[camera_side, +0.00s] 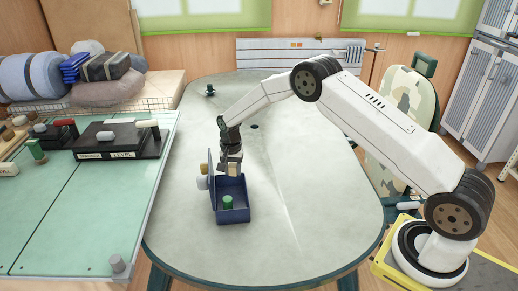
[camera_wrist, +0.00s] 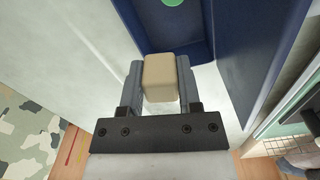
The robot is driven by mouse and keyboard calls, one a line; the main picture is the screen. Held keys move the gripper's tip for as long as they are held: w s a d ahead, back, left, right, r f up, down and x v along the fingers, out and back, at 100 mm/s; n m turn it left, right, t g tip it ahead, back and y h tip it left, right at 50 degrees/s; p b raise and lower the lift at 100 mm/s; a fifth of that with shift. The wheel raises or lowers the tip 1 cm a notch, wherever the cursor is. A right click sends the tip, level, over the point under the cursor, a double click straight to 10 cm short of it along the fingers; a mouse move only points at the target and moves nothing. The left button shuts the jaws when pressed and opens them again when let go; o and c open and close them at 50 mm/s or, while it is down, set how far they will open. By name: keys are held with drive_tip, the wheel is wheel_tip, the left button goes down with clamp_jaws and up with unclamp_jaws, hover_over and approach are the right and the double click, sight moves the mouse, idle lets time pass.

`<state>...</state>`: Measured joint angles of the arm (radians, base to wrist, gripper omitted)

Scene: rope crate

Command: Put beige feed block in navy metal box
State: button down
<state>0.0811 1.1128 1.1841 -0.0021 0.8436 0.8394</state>
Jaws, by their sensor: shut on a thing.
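The navy metal box (camera_side: 244,214) stands on the grey table with its lid raised on the left side. A green block (camera_side: 228,202) sits inside it. My gripper (camera_side: 231,167) is over the far end of the box. In the wrist view my gripper (camera_wrist: 160,72) is shut on the beige feed block (camera_wrist: 160,80), one finger on each side. The navy box (camera_wrist: 222,45) lies ahead and to the right there, and the block overlaps its near wall. The green block's edge (camera_wrist: 170,2) shows at the top. The exact height of the block above the rim is unclear.
Small pale objects (camera_side: 203,182) stand close to the left of the raised lid. A green-topped bench (camera_side: 90,210) with a black device (camera_side: 115,140) is to the left. The grey table (camera_side: 310,190) is mostly clear to the right of the box.

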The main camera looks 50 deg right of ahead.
sight(236, 204)
drive_tip(key=shift+f, duration=0.1)
drive_tip(key=shift+f, duration=6.2)
drive_tip(key=shift+f, duration=0.45)
drive_tip(key=shift+c, duration=1.1)
unclamp_jaws()
drive_tip(key=shift+r, duration=0.15)
drive_tip(key=shift+r, duration=3.75)
